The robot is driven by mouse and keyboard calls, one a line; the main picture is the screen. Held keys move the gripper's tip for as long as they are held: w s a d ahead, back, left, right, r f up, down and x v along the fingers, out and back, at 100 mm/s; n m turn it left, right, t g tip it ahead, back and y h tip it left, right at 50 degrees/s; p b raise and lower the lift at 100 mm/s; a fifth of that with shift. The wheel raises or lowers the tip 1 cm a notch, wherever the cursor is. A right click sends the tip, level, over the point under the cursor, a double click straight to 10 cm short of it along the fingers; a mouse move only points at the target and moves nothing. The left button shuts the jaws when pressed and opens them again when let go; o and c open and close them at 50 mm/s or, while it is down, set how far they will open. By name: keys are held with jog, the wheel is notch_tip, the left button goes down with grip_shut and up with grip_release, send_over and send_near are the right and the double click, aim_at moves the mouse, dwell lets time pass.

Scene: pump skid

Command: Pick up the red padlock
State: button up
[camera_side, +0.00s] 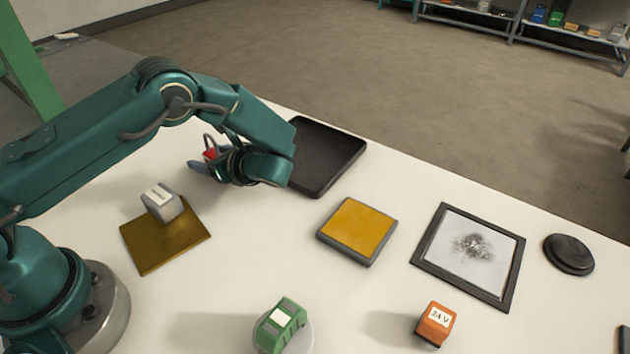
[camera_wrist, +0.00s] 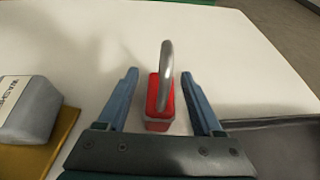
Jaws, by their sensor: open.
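The red padlock (camera_wrist: 160,105) stands on the white table with its grey metal shackle pointing up. In the wrist view it is between the two blue fingers of my gripper (camera_wrist: 163,98), with a gap to each finger. My gripper is open. In the side view my gripper (camera_side: 209,168) is low over the table, and only a small red part of the padlock (camera_side: 210,155) shows beside it. The rest of the padlock is hidden there by my gripper.
A black tray (camera_side: 345,160) lies just right of my gripper. A grey labelled block (camera_side: 163,204) sits on a brown-gold plate (camera_side: 150,253) nearby. A yellow pad (camera_side: 357,229), a framed panel (camera_side: 470,249), a green block (camera_side: 281,322) and an orange block (camera_side: 435,322) are farther off.

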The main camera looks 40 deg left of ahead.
jog(key=shift+a+f, duration=0.1)
jog(key=shift+a, duration=0.2)
grip_shut()
